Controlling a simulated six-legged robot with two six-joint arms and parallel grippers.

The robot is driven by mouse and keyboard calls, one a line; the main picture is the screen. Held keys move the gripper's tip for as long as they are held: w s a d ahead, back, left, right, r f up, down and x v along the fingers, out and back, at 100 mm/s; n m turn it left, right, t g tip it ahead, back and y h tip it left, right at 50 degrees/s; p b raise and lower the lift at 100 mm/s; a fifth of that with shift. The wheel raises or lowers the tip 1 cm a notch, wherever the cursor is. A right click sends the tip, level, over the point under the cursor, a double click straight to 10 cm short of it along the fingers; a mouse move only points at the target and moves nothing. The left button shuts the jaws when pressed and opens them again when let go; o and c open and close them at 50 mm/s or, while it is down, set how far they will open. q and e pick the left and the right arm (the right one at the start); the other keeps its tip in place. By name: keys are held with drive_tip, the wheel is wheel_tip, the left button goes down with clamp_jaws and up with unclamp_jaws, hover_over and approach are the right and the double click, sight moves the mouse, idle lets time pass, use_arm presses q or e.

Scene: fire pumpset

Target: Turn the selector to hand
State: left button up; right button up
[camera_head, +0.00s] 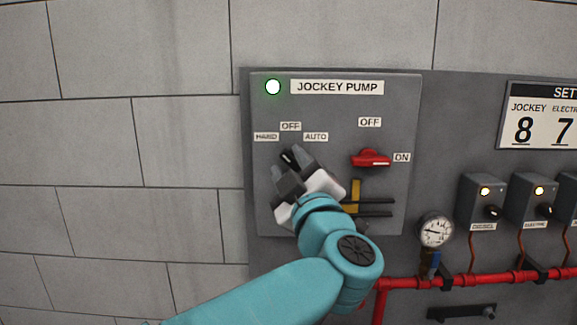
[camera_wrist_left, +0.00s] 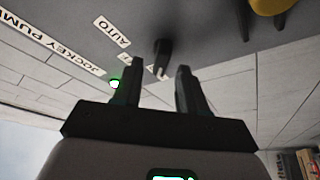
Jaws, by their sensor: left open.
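The black selector knob (camera_head: 287,157) sits on the grey Jockey Pump panel (camera_head: 400,110), below the labels HAND (camera_head: 266,137), OFF (camera_head: 290,126) and AUTO (camera_head: 316,137). Its pale mark tilts up and left, to the HAND side; the exact position is hard to read. My left gripper (camera_head: 291,165) is at the knob with its fingers open on either side. In the left wrist view the knob (camera_wrist_left: 162,52) shows between and just beyond the fingertips (camera_wrist_left: 160,66). I cannot tell whether they touch it. My right gripper is not in view.
A red switch (camera_head: 371,158) stands right of the selector, near ON. A yellow handle (camera_head: 355,190) is partly hidden behind my left wrist. A gauge (camera_head: 436,231), red pipe (camera_head: 480,278) and small control boxes (camera_head: 482,203) lie right. The green lamp (camera_head: 273,87) is lit. The block wall at left is clear.

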use_arm(q)
drive_tip(key=b+v, duration=0.4)
drive_tip(key=v, duration=1)
drive_tip(key=shift+s+f+b, duration=0.2)
drive_tip(key=shift+b, duration=0.1)
